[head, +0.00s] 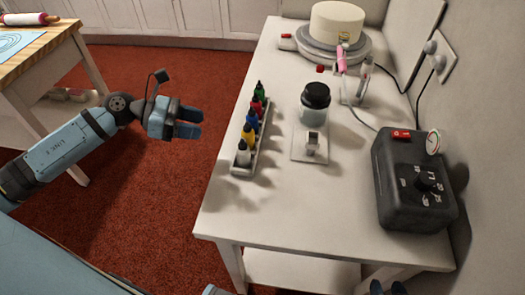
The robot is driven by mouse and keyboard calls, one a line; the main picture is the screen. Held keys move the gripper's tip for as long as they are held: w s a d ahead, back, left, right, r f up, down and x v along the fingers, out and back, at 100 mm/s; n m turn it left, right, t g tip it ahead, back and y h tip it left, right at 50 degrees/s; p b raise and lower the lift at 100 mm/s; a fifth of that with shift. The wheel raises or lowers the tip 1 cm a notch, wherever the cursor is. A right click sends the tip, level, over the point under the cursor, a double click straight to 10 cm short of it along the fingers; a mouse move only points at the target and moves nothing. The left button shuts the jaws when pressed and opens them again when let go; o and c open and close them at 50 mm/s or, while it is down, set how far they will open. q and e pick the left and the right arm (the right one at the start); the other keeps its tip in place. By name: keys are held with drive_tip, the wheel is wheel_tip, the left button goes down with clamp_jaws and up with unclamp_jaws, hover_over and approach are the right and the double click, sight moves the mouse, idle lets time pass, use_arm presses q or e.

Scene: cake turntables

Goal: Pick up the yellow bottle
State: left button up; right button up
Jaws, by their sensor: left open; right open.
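The yellow bottle (248,134) stands upright in a narrow grey rack (240,172) at the left edge of the white table. It has a dark pointed tip. It is second from the near end, between a white bottle (243,155) and a blue bottle (252,120). My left gripper (197,123) is open and empty, over the red floor to the left of the rack and apart from it. My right gripper (388,288) shows only as dark tips at the bottom edge, in front of the table; the rest is cut off.
Red (257,105) and green (261,90) bottles fill the rack's far end. A black-lidded jar (315,101) stands right of the rack. The table's (290,205) near part is clear.

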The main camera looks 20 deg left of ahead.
use_arm(q)
approach(247, 135)
drive_tip(key=shift+m, duration=0.4)
drive_tip(key=w+d+f, duration=0.2)
drive_tip(key=d+f, duration=0.1)
drive_tip(key=shift+w, duration=0.4)
drive_tip(key=x, duration=0.5)
drive_tip(key=shift+w+d, duration=0.3)
drive_tip(key=shift+d, duration=0.05)
drive_tip(key=c, duration=0.4)
